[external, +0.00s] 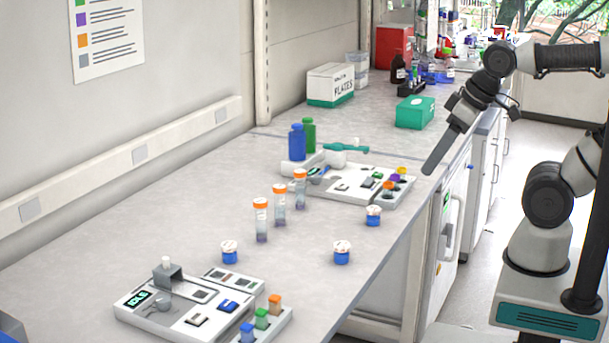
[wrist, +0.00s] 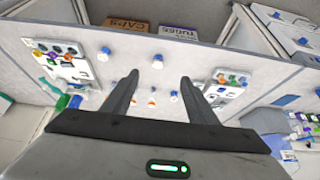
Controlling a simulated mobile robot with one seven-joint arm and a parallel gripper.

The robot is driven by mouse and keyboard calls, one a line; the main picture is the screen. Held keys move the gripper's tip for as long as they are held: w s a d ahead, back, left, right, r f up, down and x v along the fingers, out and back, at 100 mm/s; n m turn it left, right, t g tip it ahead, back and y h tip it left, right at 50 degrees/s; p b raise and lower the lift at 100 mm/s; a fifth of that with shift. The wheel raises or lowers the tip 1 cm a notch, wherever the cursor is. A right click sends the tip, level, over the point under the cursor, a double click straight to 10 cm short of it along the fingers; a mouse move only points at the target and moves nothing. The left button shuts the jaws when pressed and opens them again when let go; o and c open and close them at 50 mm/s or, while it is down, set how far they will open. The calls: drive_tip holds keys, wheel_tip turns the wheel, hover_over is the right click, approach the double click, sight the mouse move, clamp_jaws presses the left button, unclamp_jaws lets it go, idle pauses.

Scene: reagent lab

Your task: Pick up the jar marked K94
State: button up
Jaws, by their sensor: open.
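Three small blue jars with white lids stand on the bench: a left one (external: 230,252), a middle one (external: 342,253) and a right one (external: 374,216). Their lid marks are too small to read, so I cannot tell which is K94. In the wrist view, three pale round tops, apparently the jars, show at the left (wrist: 103,54), upper middle (wrist: 157,61) and between the fingers (wrist: 174,93). My gripper (external: 430,170) is open and empty, above the bench's right edge beyond the right jar. Its spread fingers also show in the wrist view (wrist: 160,77).
Several orange-capped tubes (external: 280,205) stand upright near the jars. A white device (external: 187,304) is in front, and another tray (external: 345,190) lies behind. Blue and green bottles (external: 297,143) stand farther back. Bare bench lies between the two blue jars in front.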

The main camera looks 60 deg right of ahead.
drive_tip(key=w+f+m+g+b, duration=0.1)
drive_tip(key=w+f+m+g, duration=0.15)
drive_tip(key=w, duration=0.75)
drive_tip(key=m+g+b, duration=0.1)
drive_tip(key=g+b, duration=0.1)
hover_over(342, 244)
drive_tip(key=s+a, duration=0.1)
drive_tip(key=shift+t, duration=0.25)
wheel_tip(342, 244, down, 18)
drive_tip(key=shift+f, duration=0.15)
drive_tip(key=shift+h, duration=0.3)
drive_tip(key=shift+w+d+f, duration=0.15)
drive_tip(key=shift+f, duration=0.8)
drive_tip(key=shift+w+d+f, duration=0.2)
drive_tip(key=shift+f, duration=0.7)
drive_tip(key=shift+w+d+f, duration=0.15)
drive_tip(key=shift+f, duration=0.8)
drive_tip(key=c, duration=1.1)
